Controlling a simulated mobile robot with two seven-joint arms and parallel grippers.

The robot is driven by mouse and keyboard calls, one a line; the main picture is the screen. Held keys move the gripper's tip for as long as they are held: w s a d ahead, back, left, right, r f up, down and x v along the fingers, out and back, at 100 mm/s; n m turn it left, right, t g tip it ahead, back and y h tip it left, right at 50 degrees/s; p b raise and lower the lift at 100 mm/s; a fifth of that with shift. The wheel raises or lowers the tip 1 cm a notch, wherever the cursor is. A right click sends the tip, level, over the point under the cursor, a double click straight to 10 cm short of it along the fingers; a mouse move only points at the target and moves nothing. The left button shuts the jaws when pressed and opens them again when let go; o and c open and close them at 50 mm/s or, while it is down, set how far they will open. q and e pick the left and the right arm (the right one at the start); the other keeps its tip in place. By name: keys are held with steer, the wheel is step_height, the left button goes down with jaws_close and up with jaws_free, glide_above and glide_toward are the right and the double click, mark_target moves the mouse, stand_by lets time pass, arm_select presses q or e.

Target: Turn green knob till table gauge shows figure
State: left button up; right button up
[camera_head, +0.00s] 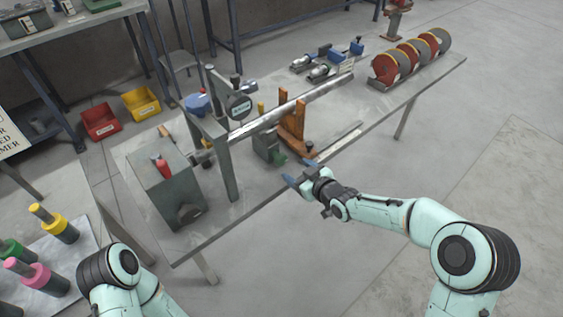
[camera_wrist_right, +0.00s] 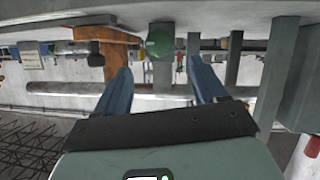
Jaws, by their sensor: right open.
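The green knob (camera_head: 281,159) sits low on a grey block beside an orange bracket (camera_head: 292,122) at the table's near edge. In the right wrist view the green knob (camera_wrist_right: 160,42) shows beyond the fingertips, roughly centred between them. My right gripper (camera_head: 300,172) is open and empty, its blue fingers pointing at the knob; a gap seems to remain between them. The round dark gauge (camera_head: 240,106) stands on the grey frame over the table; its reading is too small to make out. My left gripper is outside the picture; only part of its arm shows.
A long metal auger shaft (camera_head: 290,105) lies across the workbench (camera_head: 353,128). A grey box (camera_head: 164,189) stands at the near left end, red and grey discs (camera_head: 385,69) at the far end. Red (camera_head: 101,122) and yellow (camera_head: 141,103) bins lie on the floor. The floor at right is clear.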

mark_target(283, 161)
steer(key=x, duration=1)
steer(key=shift+d+f, duration=0.1)
steer(key=c, duration=1)
